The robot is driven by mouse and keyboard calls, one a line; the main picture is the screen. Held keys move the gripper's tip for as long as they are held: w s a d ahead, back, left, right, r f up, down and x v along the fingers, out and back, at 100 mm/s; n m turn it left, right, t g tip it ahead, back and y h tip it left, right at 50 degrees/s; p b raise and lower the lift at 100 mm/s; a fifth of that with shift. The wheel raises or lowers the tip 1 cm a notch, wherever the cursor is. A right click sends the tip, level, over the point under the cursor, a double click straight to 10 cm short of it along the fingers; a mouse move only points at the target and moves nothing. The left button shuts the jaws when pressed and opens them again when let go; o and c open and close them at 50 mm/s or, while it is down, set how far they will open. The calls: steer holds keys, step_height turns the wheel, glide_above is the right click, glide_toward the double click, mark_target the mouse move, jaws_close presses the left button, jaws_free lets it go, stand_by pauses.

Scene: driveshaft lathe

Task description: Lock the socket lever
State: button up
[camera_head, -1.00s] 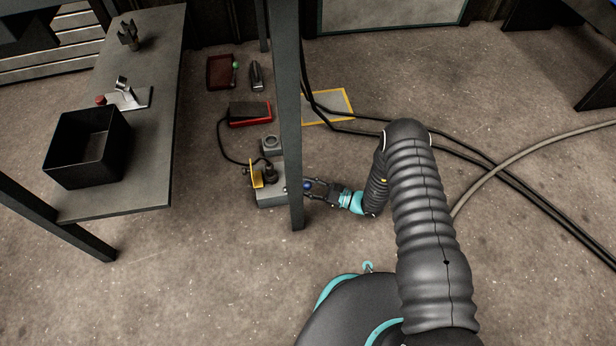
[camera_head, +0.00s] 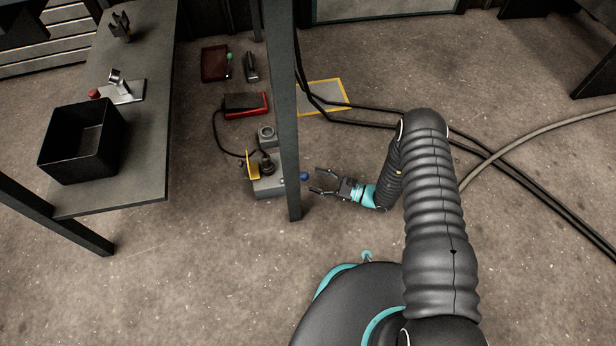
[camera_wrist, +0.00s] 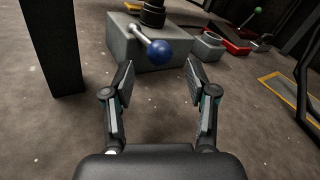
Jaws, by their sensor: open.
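The socket lever is a metal rod ending in a blue ball knob (camera_wrist: 160,52), seen ahead of the fingers in the wrist view. The knob also shows in the head view (camera_head: 304,176), just right of a dark post. In the head view the block (camera_head: 265,190) is partly hidden by the post. My gripper (camera_head: 321,181) is open and empty, to the right of the knob and apart from it. In the wrist view my gripper (camera_wrist: 161,82) has the knob beyond its fingertips.
A dark post (camera_head: 285,130) stands close to the block. A yellow plate (camera_head: 252,165) is on the block's left. A red-edged box (camera_head: 245,105) and a yellow-framed floor panel (camera_head: 322,97) lie behind. A table (camera_head: 145,150) with a black bin is left.

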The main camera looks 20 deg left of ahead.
steer(key=d, duration=0.7)
steer(key=shift+d, duration=0.15)
